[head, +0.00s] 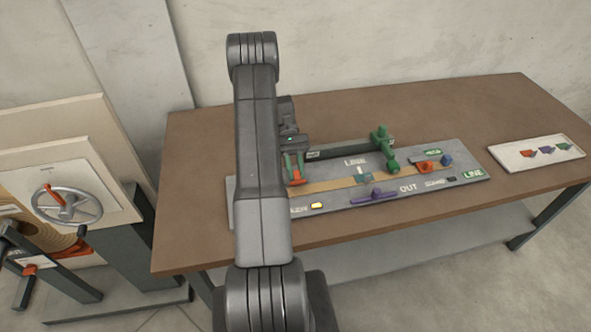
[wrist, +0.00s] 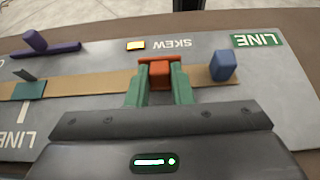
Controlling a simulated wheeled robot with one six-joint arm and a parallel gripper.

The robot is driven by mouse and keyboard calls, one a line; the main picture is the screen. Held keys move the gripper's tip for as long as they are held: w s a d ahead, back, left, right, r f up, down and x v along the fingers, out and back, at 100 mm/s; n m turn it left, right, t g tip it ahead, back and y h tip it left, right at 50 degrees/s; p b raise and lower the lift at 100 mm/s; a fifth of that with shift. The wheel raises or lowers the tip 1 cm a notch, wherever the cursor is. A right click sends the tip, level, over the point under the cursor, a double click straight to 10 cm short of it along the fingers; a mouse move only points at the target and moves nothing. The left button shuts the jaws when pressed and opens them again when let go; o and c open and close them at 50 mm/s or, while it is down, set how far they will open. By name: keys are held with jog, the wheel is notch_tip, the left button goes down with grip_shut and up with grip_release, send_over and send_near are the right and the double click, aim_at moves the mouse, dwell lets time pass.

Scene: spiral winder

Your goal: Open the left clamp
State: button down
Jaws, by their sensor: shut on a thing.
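The left clamp (head: 296,181) is an orange-red piece over the tan strip (head: 332,184) on the grey board, near its left end. It also shows in the wrist view as an orange block (wrist: 160,73) on the strip. My gripper (head: 294,166) reaches it from above. In the wrist view its two green fingers (wrist: 160,88) are shut on either side of the orange block. The clamp's lower part is partly hidden by the fingers. A blue peg (wrist: 222,66) stands just beside the clamp; my arm hides it in the head view.
A second orange clamp (head: 424,167) with a blue peg (head: 446,159) is at the right end. A green post (head: 381,140), a purple lever (head: 373,195) and a lit yellow lamp (head: 317,205) share the board. A white tray (head: 502,157) is at right, a handwheel (head: 68,206) at left.

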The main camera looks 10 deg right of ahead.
jog(key=c, duration=1.3)
grip_release()
notch_tip(320, 180, up, 9)
jog(key=shift+f, duration=0.1)
jog(key=shift+r, duration=0.6)
jog(key=shift+f, duration=0.1)
